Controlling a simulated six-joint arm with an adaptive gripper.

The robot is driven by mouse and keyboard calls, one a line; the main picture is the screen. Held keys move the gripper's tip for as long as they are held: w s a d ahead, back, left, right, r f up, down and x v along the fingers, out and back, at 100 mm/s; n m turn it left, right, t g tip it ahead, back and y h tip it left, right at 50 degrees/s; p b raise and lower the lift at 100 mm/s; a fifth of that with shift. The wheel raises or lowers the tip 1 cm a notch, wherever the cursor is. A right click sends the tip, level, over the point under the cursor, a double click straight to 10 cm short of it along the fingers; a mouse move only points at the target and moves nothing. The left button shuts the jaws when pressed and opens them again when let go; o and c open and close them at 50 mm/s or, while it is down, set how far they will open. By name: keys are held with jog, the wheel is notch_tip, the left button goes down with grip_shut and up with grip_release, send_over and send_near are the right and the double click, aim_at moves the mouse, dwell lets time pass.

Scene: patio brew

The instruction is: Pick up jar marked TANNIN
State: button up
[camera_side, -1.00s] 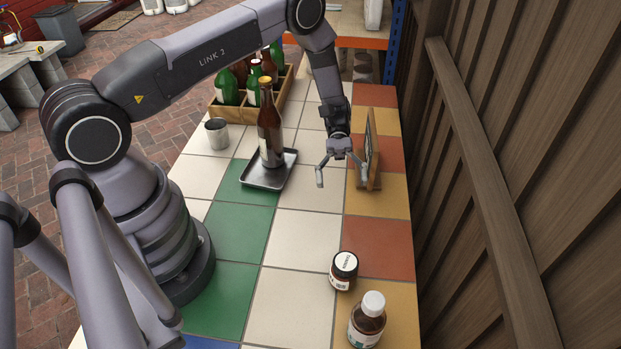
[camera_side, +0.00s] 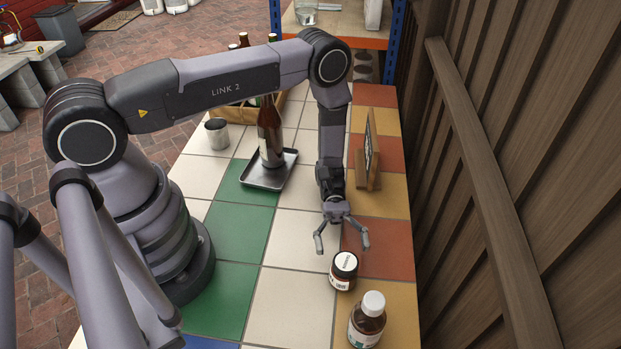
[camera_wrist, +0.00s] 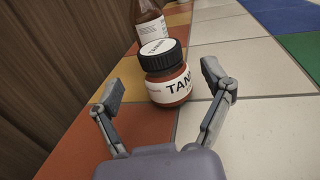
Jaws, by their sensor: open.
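The jar marked TANNIN (camera_side: 343,271) is a small brown jar with a black lid and white labels, upright on the tiles. My gripper (camera_side: 341,243) is open and empty, low over the table just behind the jar. In the wrist view my gripper (camera_wrist: 164,88) has its two fingers spread wide, one on each side, apart from the jar.
A larger brown bottle with a white cap (camera_side: 367,320) stands close beyond the jar; it also shows in the wrist view (camera_wrist: 150,24). A brown bottle (camera_side: 270,135) stands on a metal tray (camera_side: 262,183). A framed stand (camera_side: 368,160) and a wooden fence (camera_side: 480,180) are at the right.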

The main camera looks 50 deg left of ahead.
aim_at(344, 254)
jog(key=x, duration=0.4)
jog(key=shift+s+d+r, duration=0.15)
jog(key=shift+r, duration=0.1)
jog(key=c, duration=1.3)
jog(key=shift+c, duration=0.2)
